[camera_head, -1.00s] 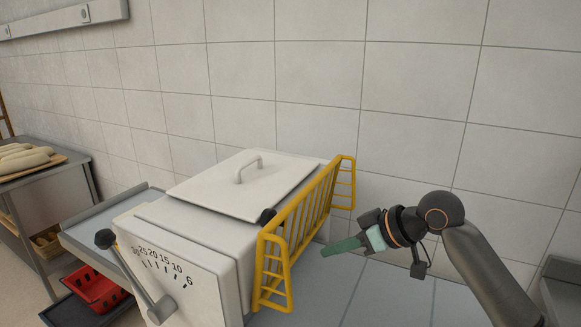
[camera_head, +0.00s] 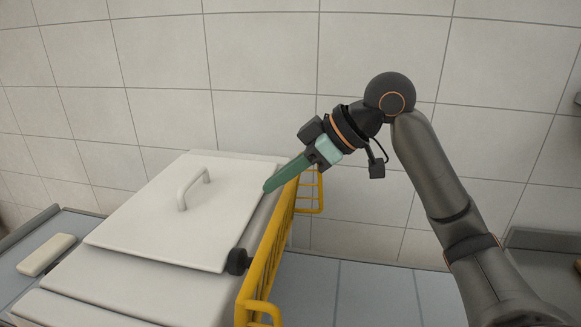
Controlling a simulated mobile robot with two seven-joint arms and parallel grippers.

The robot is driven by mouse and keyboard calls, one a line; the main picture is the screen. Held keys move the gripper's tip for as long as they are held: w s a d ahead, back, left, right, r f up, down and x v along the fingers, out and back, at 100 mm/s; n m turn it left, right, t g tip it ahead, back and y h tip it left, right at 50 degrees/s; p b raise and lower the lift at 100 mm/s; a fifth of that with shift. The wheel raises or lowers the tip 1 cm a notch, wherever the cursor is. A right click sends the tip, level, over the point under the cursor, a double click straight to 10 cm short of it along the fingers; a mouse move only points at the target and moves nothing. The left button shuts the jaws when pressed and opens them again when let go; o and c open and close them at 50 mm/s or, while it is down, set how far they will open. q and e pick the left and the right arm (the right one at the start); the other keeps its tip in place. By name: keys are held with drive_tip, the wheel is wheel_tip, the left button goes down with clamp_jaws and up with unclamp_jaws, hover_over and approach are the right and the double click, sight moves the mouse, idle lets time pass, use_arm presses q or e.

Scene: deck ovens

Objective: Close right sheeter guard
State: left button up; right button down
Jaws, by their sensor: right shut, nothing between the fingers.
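The right sheeter guard is a yellow barred frame (camera_head: 262,272) on the right side of the white sheeter (camera_head: 98,290). It hangs down steeply along that side, and its lower part is cut off by the picture's bottom edge. My right gripper (camera_head: 268,188) is shut and empty. Its green fingers point down and left, with the tips over the top edge of the guard near the lid's right corner. I cannot tell whether they touch it. My left gripper is not in view.
A white lid (camera_head: 150,215) with a handle (camera_head: 192,188) covers the sheeter top. A black knob (camera_head: 238,261) sits at the guard's hinge line. A pale block (camera_head: 47,254) lies on the left table. The tiled wall stands close behind. The grey-blue surface (camera_head: 350,292) right of the guard is clear.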

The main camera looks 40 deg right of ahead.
sight(281, 207)
drive_tip(key=f, duration=0.2)
drive_tip(key=w+f, duration=0.1)
drive_tip(key=shift+a+f, duration=0.35)
drive_tip(key=shift+f, duration=0.05)
drive_tip(key=shift+s+d+f, duration=0.1)
drive_tip(key=shift+s+d, duration=0.35)
drive_tip(key=shift+s, duration=0.05)
